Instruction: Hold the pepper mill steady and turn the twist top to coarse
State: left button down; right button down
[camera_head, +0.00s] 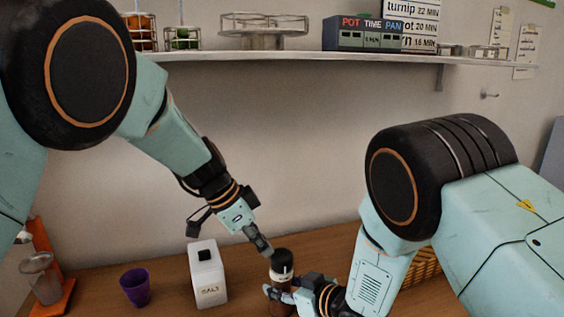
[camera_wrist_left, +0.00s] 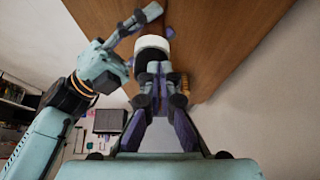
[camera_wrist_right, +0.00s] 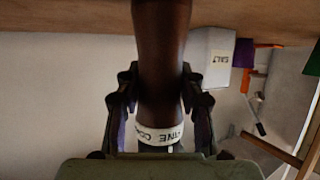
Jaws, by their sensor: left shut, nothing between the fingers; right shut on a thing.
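The pepper mill (camera_head: 281,270) stands on the wooden table, with a dark top and a white band. In the right wrist view its brown body (camera_wrist_right: 162,60) runs between the fingers of my right gripper (camera_wrist_right: 160,85). The white band (camera_wrist_right: 158,133) carries lettering, partly readable as "FINE" and "CO". My right gripper (camera_head: 281,292) is shut on the mill's body. My left gripper (camera_head: 267,249) is shut and empty, its tips close beside the dark top.
A white salt box (camera_head: 208,275) stands left of the mill, with a purple cup (camera_head: 135,287) further left. An orange stand (camera_head: 62,265) is at the far left. A wicker basket (camera_head: 425,266) sits behind my right arm. A shelf (camera_head: 300,54) runs above.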

pick_arm(q)
jog(key=shift+s+d, duration=0.15)
jog(key=shift+s, duration=0.45)
dwell(0.5)
jog(key=shift+s+d, duration=0.25)
jog(key=shift+s, duration=0.2)
jog(key=shift+s+a, duration=0.1)
jog(key=shift+a, duration=0.1)
dwell(0.3)
jog(key=shift+s+a, duration=0.1)
jog(key=shift+a, duration=0.05)
notch_tip(320, 180, up, 6)
dwell(0.6)
pick_arm(e)
jog(key=c, duration=0.7)
grip_release()
jog(key=shift+c, duration=0.2)
